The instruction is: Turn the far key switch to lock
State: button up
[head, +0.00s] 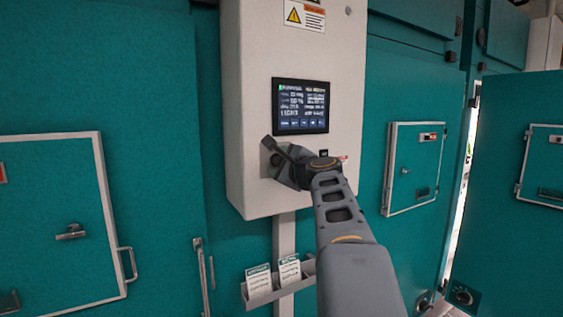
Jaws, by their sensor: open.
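A white control box (238,110) hangs on a post in the middle of the head view, with a lit dark screen (301,106) on its front. My gripper (274,152) is at the lower left of the box front, below the screen, with its jaws open. A dark round part (276,160) shows beside the fingers; it may be a key switch, but its key and position cannot be made out. A small dark fitting (323,153) shows just above my wrist. The gripper and arm hide part of the lower box, and contact cannot be told.
Teal chamber walls stand on both sides, with a hatch door (50,225) at left and a smaller hatch (413,168) at right. A leaflet holder (282,287) is on the post below the box. Round fittings (463,296) show low at right.

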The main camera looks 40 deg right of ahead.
jog(key=c, duration=0.9)
jog(key=shift+f+n+b, duration=0.1)
jog(key=shift+n+b, duration=0.2)
jog(key=shift+b, duration=0.15)
jog(key=shift+f+n+b, duration=0.15)
jog(key=shift+n+b, duration=0.85)
jog(key=shift+b, duration=0.15)
jog(key=n+b, duration=0.3)
jog(key=shift+n, duration=0.3)
jog(key=shift+n+b, duration=2)
jog(key=shift+n, duration=0.9)
jog(key=shift+r, duration=0.2)
